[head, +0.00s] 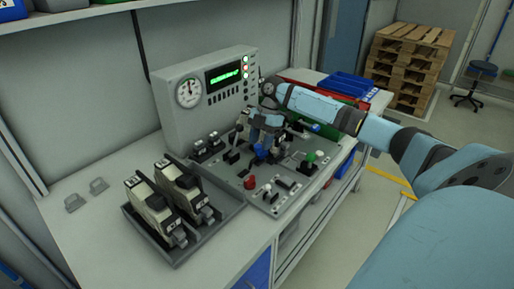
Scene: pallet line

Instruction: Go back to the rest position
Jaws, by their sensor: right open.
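My right arm comes in from the right and reaches over the grey control panel (271,198). My right gripper (258,152) is open above the middle of the panel, among its levers and knobs. It partly hides the controls below it, and I cannot tell whether it touches any of them. A red knob (250,182) and a green knob (311,157) show on the panel. My left gripper is not in view.
A console (172,125) with a gauge and green display stands behind the panel. A dark tray (222,215) holds two black-and-beige devices (152,212). Blue bins (346,86) stand at the bench's far end. Stacked pallets (408,62) and a stool (482,70) are beyond, on open floor.

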